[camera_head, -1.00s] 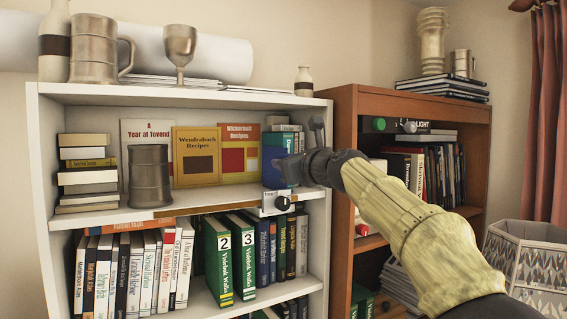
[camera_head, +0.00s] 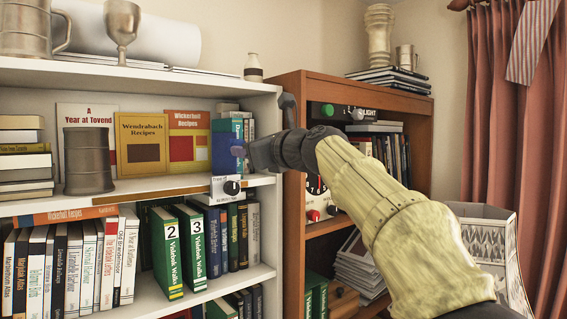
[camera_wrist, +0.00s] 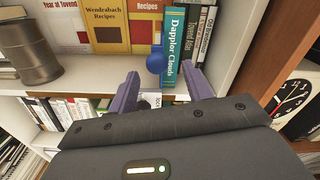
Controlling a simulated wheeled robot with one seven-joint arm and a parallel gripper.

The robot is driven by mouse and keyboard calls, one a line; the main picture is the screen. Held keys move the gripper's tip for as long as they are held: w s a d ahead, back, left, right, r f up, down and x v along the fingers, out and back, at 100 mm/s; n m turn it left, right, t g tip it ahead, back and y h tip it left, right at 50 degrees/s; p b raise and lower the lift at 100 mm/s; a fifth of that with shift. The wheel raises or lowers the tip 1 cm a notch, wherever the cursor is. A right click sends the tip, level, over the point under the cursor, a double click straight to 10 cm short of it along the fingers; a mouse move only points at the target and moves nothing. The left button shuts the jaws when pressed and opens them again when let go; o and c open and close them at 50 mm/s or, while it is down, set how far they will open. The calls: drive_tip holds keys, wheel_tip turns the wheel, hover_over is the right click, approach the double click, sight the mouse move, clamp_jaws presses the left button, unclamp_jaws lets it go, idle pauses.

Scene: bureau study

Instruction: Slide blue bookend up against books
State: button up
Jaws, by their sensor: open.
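The blue bookend (camera_head: 223,147) stands on the middle shelf of the white bookcase, at the left end of a short row of upright books. In the wrist view, its round blue knob (camera_wrist: 155,63) shows in front. A teal book, Dapplor Clouds (camera_wrist: 174,46), is just right of it, with more books beyond. I cannot tell whether bookend and book touch. My gripper (camera_head: 246,151) is in front of the shelf, close to the bookend. In the wrist view, its two purple fingers are spread open, the knob lying ahead between their tips, with nothing held.
A metal mug (camera_head: 88,160) and recipe books (camera_head: 141,143) stand left of the bookend on the same shelf. A brown bookcase (camera_head: 291,215) with a clock stands to the right.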

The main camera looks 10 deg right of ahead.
drive_tip(key=b+v, duration=0.4)
drive_tip(key=v, duration=0.6)
drive_tip(key=shift+s+d, duration=0.2)
drive_tip(key=shift+s, duration=0.15)
wheel_tip(320, 180, down, 34)
drive_tip(key=w+d+n+g+h, duration=0.3)
drive_tip(key=n+g+h, duration=0.25)
drive_tip(key=n, duration=0.45)
drive_tip(key=s+f+n+g+h, duration=0.1)
drive_tip(key=s+f+n+g, duration=0.3)
drive_tip(key=s+f+n, duration=0.4)
drive_tip(key=s+f+n+g+h, duration=0.1)
drive_tip(key=s+f+n+g, duration=0.3)
drive_tip(key=s+f+n, duration=0.5)
drive_tip(key=s+f, duration=0.3)
drive_tip(key=f, duration=0.7)
drive_tip(key=shift+n+h, duration=0.3)
drive_tip(key=shift+h, duration=0.05)
